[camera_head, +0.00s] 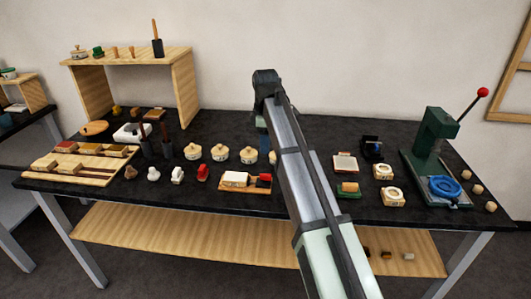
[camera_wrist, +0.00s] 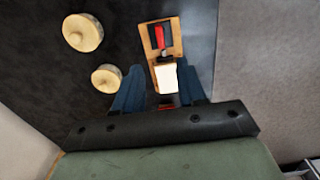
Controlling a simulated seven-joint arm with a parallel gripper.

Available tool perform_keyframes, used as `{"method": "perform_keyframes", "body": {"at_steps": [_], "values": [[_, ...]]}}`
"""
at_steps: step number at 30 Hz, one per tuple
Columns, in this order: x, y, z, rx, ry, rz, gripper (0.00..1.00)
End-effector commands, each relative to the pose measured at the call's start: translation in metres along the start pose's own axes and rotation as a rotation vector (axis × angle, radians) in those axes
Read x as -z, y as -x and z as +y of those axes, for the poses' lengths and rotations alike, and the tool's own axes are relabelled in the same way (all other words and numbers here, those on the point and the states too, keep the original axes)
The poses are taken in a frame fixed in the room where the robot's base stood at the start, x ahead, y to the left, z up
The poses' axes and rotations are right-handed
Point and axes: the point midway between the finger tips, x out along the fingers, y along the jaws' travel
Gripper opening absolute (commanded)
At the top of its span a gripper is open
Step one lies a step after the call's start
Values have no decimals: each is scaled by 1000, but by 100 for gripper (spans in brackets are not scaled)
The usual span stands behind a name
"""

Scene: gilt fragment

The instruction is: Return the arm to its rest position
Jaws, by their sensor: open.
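My arm (camera_head: 305,185) reaches up across the middle of the head view, bent at the top, with its end pointing down over the black table (camera_head: 320,127). My gripper (camera_wrist: 161,66) is open, its two blue fingers apart in the wrist view. A wooden tray (camera_wrist: 176,40) with a white block (camera_wrist: 166,76) and a red piece (camera_wrist: 159,37) shows beyond and between the fingers. I see nothing gripped. In the head view the fingers are mostly hidden behind my arm.
Several round lidded pots (camera_head: 221,153) stand left of my arm. A wooden shelf (camera_head: 125,57) stands at the back left. A green press (camera_head: 432,140) with a red-knobbed lever stands at the right. Small boxes (camera_head: 382,171) lie right of my arm. Space above the table is mostly clear.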

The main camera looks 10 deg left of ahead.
Motion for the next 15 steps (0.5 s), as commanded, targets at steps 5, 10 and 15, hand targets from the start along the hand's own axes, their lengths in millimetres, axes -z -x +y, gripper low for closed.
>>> {"method": "perform_keyframes", "body": {"at_steps": [5,10,15], "values": [[0,11,0,-1,0,0,40],[0,13,0,0,0,0,40],[0,12,0,0,0,0,40]]}}
